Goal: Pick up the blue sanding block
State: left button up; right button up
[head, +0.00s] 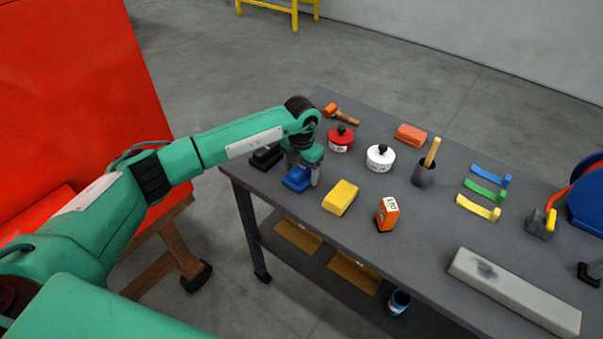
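The blue sanding block (297,179) lies on the grey table near its left end, partly covered by my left gripper. My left gripper (303,170) points down at the block. One finger shows close beside the block's right end; the other is mostly hidden. I cannot tell whether the fingers touch the block or are apart from it. My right gripper is not in view.
A black block (266,157) lies just left of the blue one, a yellow block (340,197) to its right. An orange device (387,214), red tin (341,138) and white tin (380,157) stand nearby on the table (410,235). A red panel (70,80) stands left.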

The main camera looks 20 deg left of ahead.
aim_at(302, 166)
pick_arm(q)
jog(key=c, duration=0.8)
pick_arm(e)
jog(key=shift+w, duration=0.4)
pick_arm(q)
jog(key=shift+o, duration=0.2)
jog(key=shift+r, duration=0.2)
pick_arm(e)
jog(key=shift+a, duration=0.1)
